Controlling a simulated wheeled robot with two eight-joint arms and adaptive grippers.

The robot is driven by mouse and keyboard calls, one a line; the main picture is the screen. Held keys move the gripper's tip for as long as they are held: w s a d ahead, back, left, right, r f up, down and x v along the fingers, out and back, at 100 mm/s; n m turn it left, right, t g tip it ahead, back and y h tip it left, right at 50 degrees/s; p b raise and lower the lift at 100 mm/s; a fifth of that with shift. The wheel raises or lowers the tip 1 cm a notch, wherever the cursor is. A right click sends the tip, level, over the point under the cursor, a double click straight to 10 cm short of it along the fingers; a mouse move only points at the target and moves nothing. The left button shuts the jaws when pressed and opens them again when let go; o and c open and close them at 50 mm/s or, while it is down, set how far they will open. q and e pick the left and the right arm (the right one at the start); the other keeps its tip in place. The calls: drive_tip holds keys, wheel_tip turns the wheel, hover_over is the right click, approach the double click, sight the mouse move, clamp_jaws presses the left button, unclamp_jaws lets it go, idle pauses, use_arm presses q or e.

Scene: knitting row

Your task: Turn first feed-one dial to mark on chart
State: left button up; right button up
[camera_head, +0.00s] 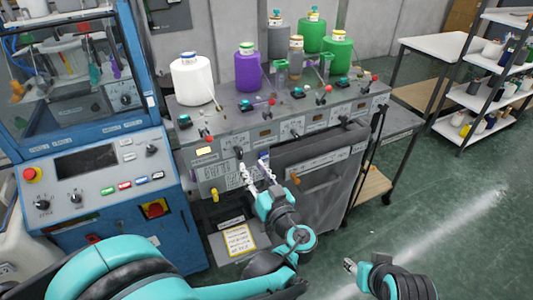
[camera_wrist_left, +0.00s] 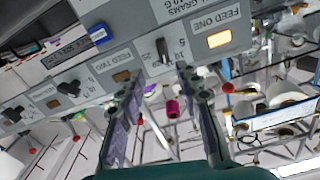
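The feed-one dial, a small black knob (camera_head: 238,153), sits on the grey machine front beside a lit amber window (camera_head: 204,151). In the left wrist view the dial (camera_wrist_left: 163,50) is just ahead of and between my fingertips, with a number scale beside it and a "FEED ONE" label (camera_wrist_left: 210,20) nearby. My left gripper (camera_head: 254,167) is open at the dial, its fingers (camera_wrist_left: 158,76) spread and apart from the knob. My right gripper (camera_head: 350,265) is low, away from the machine.
More dials (camera_wrist_left: 70,88) and unlit windows run along the same panel. Yarn cones, white (camera_head: 192,80) and purple (camera_head: 247,70) among them, stand on top. A blue machine (camera_head: 110,190) is at left. A shelf (camera_head: 490,75) stands far right. Floor at right is clear.

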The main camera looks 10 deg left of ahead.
sight(241, 155)
use_arm(q)
drive_tip(key=x, duration=0.4)
drive_tip(key=b+x, duration=0.1)
drive_tip(key=x, duration=0.2)
drive_tip(key=shift+w+a+f+b, duration=0.15)
drive_tip(key=shift+a+b, duration=0.15)
drive_tip(key=shift+a, duration=0.25)
clamp_jaws()
